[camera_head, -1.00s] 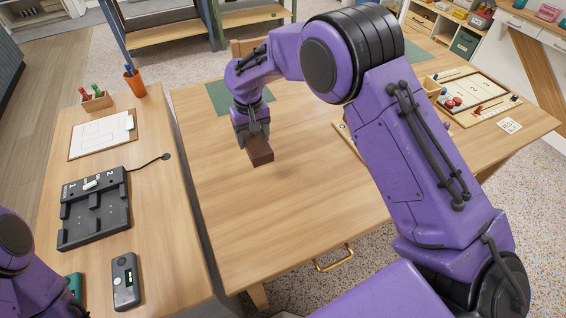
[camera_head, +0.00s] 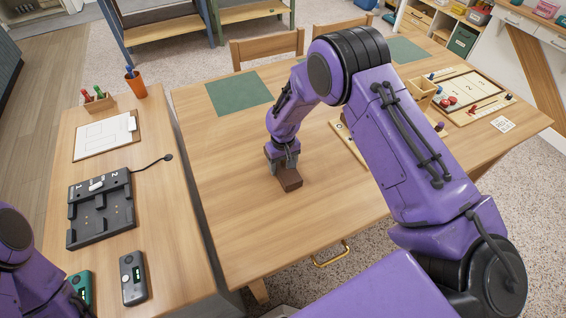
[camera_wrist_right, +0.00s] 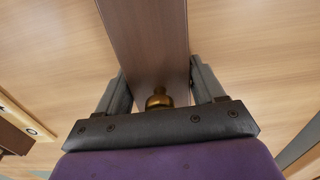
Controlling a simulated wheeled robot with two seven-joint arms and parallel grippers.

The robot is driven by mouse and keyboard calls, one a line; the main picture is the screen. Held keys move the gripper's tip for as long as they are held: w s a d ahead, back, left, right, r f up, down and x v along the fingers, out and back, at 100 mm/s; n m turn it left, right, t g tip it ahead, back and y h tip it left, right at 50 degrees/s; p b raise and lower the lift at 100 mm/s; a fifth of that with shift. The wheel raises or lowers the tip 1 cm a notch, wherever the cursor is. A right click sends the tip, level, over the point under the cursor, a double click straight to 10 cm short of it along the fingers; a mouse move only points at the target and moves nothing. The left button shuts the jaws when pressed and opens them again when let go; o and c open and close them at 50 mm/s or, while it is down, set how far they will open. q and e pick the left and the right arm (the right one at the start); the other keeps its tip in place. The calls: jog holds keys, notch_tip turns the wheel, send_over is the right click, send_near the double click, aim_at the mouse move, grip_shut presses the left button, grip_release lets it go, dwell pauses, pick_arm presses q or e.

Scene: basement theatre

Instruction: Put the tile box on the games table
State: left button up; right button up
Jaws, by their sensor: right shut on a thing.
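The tile box (camera_head: 289,181) is a dark brown wooden block shape, held by my right gripper (camera_head: 284,160) over the left-middle part of the games table (camera_head: 240,220). In the right wrist view the box (camera_wrist_right: 150,40) runs between the two fingers of the gripper (camera_wrist_right: 160,92), with a brass knob (camera_wrist_right: 159,98) at its near end. The right gripper is shut on it. The box is at or very near the tabletop; I cannot tell if it touches. My left arm shows at the lower left, its gripper out of sight.
Green mats (camera_head: 238,94) lie at the table's back. A board game (camera_head: 470,97) and a wooden tray (camera_head: 349,143) lie to the right. A side table (camera_head: 180,235) at left holds a black dock (camera_head: 100,212), handhelds (camera_head: 133,278) and a clipboard (camera_head: 105,138). The table's front left is bare.

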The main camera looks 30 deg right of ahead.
jog(key=shift+f, duration=0.15)
jog(key=o, duration=1.3)
jog(key=shift+o, duration=0.2)
jog(key=shift+r, duration=0.3)
notch_tip(320, 180, up, 11)
jog(key=shift+f+b, duration=0.15)
jog(key=shift+b, duration=0.8)
jog(key=shift+r, duration=0.55)
